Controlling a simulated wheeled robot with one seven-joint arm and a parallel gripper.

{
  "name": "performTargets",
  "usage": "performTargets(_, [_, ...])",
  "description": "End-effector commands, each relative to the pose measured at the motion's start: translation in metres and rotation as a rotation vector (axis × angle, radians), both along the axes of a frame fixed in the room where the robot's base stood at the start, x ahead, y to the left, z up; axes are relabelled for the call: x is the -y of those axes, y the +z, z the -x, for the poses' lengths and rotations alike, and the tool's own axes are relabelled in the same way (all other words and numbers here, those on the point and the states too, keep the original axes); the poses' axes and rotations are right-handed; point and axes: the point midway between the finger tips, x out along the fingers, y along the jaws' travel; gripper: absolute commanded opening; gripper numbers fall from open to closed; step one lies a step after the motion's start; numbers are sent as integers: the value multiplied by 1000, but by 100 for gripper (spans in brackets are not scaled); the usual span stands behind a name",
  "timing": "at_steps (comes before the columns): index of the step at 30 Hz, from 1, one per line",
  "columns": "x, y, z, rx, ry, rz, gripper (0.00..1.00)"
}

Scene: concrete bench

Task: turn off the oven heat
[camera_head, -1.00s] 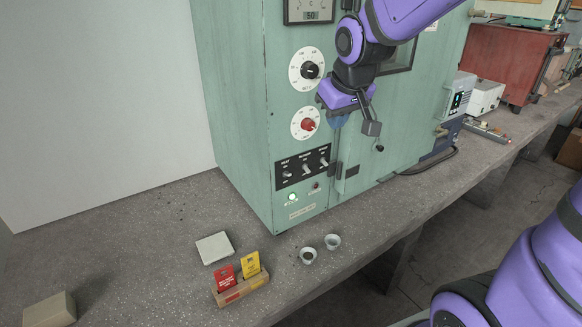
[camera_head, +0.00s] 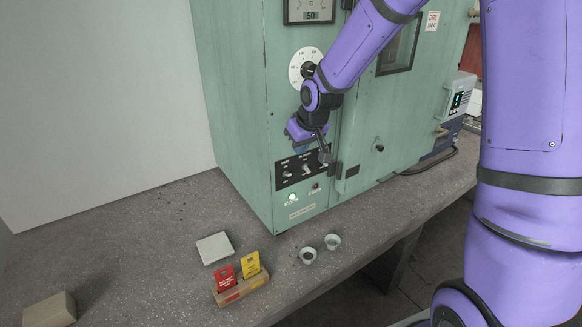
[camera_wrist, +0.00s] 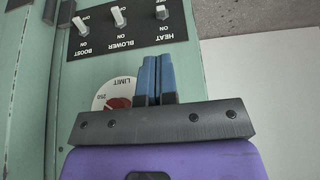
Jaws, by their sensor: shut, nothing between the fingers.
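The green oven cabinet (camera_head: 235,110) carries a black switch panel (camera_head: 281,183) with HEAT, BLOWER and BOOST toggles. The HEAT switch (camera_head: 288,174) is the leftmost in the head view; it also shows in the wrist view (camera_wrist: 162,12), upside down at the top. I cannot tell its lever position for sure. My gripper (camera_head: 302,150) is in front of the oven, just above the panel; its blue fingers (camera_wrist: 158,75) are shut and empty, apart from the HEAT switch in the wrist picture. The red LIMIT knob (camera_wrist: 119,103) is partly behind my gripper.
A white lamp (camera_head: 292,197) glows below the panel, beside a red one (camera_head: 316,187). A dial (camera_head: 300,62) sits above. The bench's left part is mostly clear.

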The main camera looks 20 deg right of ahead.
Motion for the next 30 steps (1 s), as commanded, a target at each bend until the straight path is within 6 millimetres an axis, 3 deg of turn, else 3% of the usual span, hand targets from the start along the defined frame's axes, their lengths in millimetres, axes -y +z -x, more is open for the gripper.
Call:
performTargets(11, [-1,-6,-2,-2,0,0,0])
performTargets(24, [-9,-66,-29,-3,1,0,0])
performTargets(30, [-11,-84,-38,-1,0,0,0])
